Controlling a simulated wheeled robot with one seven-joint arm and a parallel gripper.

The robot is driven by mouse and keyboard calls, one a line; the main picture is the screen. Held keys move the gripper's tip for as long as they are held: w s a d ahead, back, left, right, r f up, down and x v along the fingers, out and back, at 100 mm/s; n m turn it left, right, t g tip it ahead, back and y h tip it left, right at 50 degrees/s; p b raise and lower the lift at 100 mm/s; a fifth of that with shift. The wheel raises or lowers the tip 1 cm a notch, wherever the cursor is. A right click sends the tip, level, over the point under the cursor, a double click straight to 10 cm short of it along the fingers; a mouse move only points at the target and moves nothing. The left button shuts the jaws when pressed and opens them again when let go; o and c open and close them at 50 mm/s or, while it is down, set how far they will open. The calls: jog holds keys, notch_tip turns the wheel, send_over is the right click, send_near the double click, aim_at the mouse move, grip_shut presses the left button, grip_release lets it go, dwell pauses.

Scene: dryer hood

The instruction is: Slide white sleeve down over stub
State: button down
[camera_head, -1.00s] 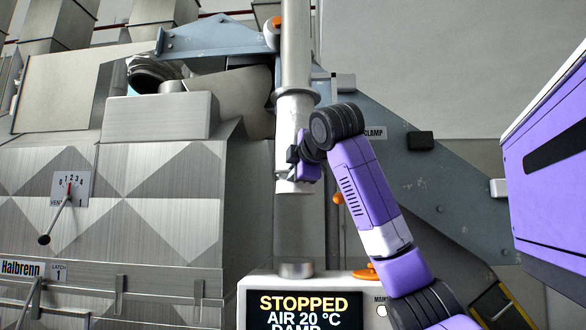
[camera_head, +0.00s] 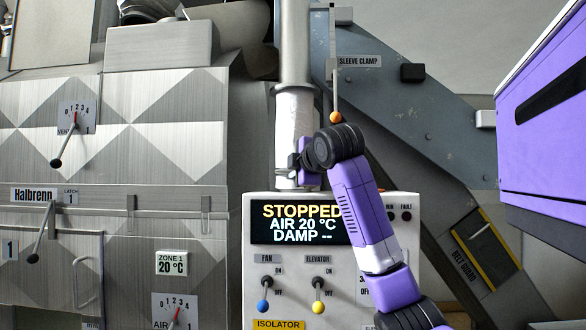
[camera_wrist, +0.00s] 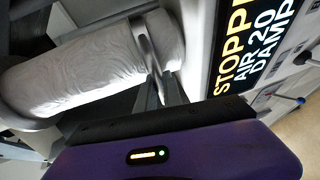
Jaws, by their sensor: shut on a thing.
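The white sleeve (camera_head: 293,122) hangs upright around the grey pipe (camera_head: 294,45). Its lower end is at the top of the control box, and the stub is hidden there, so I cannot tell how far the sleeve covers it. My gripper (camera_head: 296,162) is shut on the sleeve near its lower end, from the right side. In the wrist view the sleeve (camera_wrist: 95,65) looks wrinkled, and my fingers (camera_wrist: 160,88) are at a band near its end.
The control box (camera_head: 377,237) with a STOPPED display (camera_head: 300,222) and switches stands below. The sleeve clamp lever's orange knob (camera_head: 335,117) hangs close to the right of the sleeve. The quilted metal dryer wall (camera_head: 120,150) is left; a purple cabinet (camera_head: 545,130) is right.

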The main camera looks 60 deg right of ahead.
jog(key=shift+f, duration=0.45)
jog(key=c, duration=1.5)
grip_release()
jog(key=shift+r, duration=0.15)
jog(key=shift+s+a, duration=0.15)
jog(key=b+v, duration=0.1)
jog(key=v, duration=0.6)
jog(key=shift+s+a+b, duration=0.15)
jog(key=shift+b, duration=0.2)
jog(key=shift+r, duration=0.15)
